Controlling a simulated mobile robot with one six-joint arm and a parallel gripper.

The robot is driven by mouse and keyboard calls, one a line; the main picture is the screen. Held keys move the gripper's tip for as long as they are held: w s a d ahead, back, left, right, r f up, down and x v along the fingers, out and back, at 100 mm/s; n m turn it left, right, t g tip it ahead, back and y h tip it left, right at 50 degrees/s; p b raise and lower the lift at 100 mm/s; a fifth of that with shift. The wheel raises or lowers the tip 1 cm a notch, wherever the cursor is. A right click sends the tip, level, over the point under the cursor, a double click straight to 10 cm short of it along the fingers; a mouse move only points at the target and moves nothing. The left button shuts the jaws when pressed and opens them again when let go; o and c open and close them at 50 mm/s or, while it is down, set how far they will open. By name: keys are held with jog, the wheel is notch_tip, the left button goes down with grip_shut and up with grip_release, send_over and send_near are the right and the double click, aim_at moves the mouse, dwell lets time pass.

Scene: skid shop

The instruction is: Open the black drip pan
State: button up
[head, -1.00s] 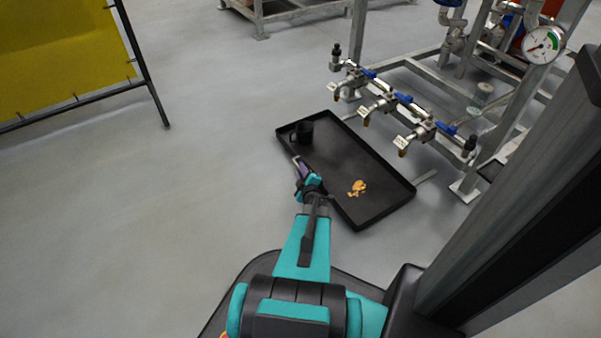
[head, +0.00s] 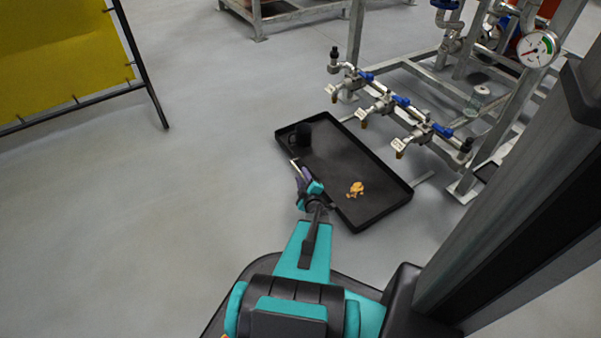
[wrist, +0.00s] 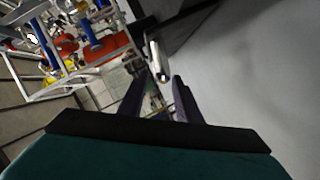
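The black drip pan (head: 352,160) is a wide shallow tray. It sits low at the foot of a metal pipe frame in the head view. A pale metal handle (head: 293,162) shows at its left side, and in the wrist view this bar (wrist: 156,60) reaches down to between the fingertips. My gripper (head: 298,172) is at the pan's left long side, by the handle. In the wrist view my gripper (wrist: 159,83) has its dark fingers apart with a gap between them. I cannot tell whether either finger touches the handle.
A black mug (head: 301,136) and an orange-yellow lump (head: 356,188) are in the pan. Valves with blue handles (head: 401,101) hang over its far side. A grey post (head: 515,190) stands at right. The floor to the left is clear up to a yellow panel (head: 60,50).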

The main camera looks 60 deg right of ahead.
jog(key=p+v, duration=0.1)
jog(key=v, duration=0.2)
jog(key=shift+a, duration=0.15)
jog(key=shift+r, duration=0.1)
jog(key=shift+c, duration=0.2)
